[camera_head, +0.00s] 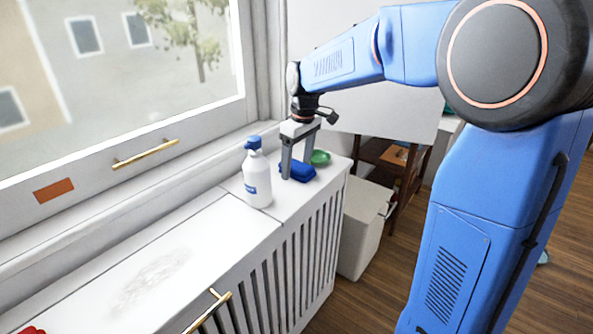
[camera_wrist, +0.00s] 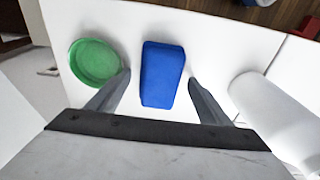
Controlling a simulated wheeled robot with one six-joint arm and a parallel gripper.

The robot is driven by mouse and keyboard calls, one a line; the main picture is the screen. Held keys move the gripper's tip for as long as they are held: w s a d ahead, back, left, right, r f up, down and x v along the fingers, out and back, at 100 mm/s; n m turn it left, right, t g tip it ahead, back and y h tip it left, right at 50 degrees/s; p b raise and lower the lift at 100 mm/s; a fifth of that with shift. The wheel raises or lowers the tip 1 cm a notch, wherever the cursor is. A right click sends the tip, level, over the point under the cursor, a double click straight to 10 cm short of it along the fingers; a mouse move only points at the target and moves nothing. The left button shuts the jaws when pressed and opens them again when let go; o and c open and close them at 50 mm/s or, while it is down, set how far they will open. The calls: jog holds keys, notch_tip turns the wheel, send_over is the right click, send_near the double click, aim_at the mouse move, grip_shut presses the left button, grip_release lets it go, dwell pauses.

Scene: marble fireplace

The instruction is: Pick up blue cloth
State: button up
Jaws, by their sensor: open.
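The blue cloth (camera_head: 298,172) is a small folded block on the white ledge by the window. In the wrist view the blue cloth (camera_wrist: 162,74) lies between my two fingers, with a gap on each side. My gripper (camera_head: 299,177) is open and points down over the cloth. In the wrist view my gripper (camera_wrist: 159,84) shows both fingers apart and nothing held. One finger hides part of the cloth in the head view. How far the fingertips are above the ledge is hard to tell.
A white spray bottle (camera_head: 257,178) with a blue top stands left of the cloth. A green round dish (camera_head: 320,157) sits close on its right. The ledge (camera_head: 165,262) has a faint smudge and free room at left. A white bin (camera_head: 362,228) stands below its right end.

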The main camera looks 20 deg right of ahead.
aim_at(297, 165)
jog(key=shift+f, duration=0.15)
jog(key=c, duration=1.1)
jog(key=shift+c, duration=0.2)
notch_tip(297, 165, up, 10)
jog(key=o, duration=0.4)
jog(key=c, duration=0.3)
